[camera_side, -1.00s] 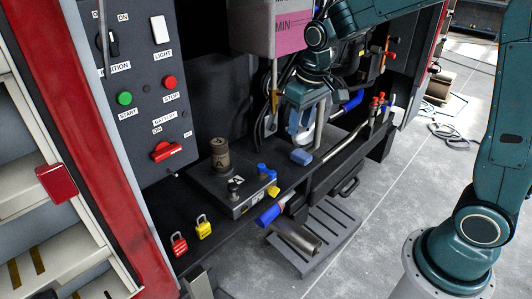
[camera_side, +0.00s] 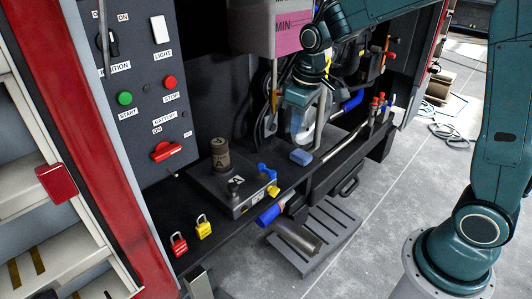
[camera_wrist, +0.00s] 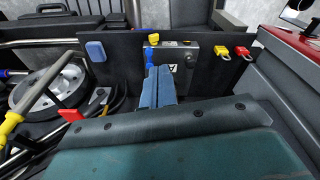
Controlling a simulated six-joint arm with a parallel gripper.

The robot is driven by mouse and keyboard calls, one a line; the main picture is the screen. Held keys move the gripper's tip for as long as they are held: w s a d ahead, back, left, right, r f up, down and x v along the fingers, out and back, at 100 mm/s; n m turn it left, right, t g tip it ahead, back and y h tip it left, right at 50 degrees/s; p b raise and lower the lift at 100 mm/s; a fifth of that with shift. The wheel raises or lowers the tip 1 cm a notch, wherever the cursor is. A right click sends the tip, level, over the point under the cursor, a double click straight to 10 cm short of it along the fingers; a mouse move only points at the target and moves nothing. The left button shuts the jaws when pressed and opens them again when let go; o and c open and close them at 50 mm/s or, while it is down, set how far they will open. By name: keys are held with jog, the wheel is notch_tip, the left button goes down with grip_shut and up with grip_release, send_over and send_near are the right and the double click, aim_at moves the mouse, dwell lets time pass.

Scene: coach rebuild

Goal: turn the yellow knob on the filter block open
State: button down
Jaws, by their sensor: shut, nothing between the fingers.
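The filter block is a dark grey box (camera_side: 245,205) marked "A" on the shelf in the side view; it also shows ahead of my fingers in the wrist view (camera_wrist: 178,66). Its small yellow knob (camera_side: 273,191) sits at the right end, just below a blue handle (camera_side: 264,168). In the wrist view the yellow knob (camera_wrist: 155,38) and blue handle (camera_wrist: 149,58) lie beyond my fingertips. My gripper (camera_side: 302,138) is shut and empty, to the right of and above the block, apart from the knob. The exact fingertip gap is hard to see.
A brown cylinder (camera_side: 220,154) stands behind the block. A light blue pad (camera_side: 301,157) lies below my gripper. Red (camera_side: 178,243) and yellow (camera_side: 203,227) padlocks are at front left. A blue-ended pipe (camera_side: 270,214) sits below the shelf edge.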

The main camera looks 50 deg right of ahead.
jog(key=w+f+n+g+y, duration=0.1)
jog(key=w+f+n, duration=0.2)
jog(key=f+n, duration=0.2)
jog(key=w+d+f+n+y, duration=0.1)
jog(key=w+f+n, duration=0.3)
jog(key=n, duration=0.6)
notch_tip(320, 180, down, 2)
jog(key=shift+d+f+g, duration=0.15)
jog(key=shift+f+g, duration=0.05)
jog(key=shift+g, duration=0.2)
jog(key=shift+w, duration=0.1)
send_over(274, 192)
jog(key=f, duration=1.1)
jog(key=shift+a+f, duration=0.2)
jog(key=shift+f, duration=0.1)
jog(key=shift+d+f, duration=0.55)
jog(key=shift+f, duration=0.2)
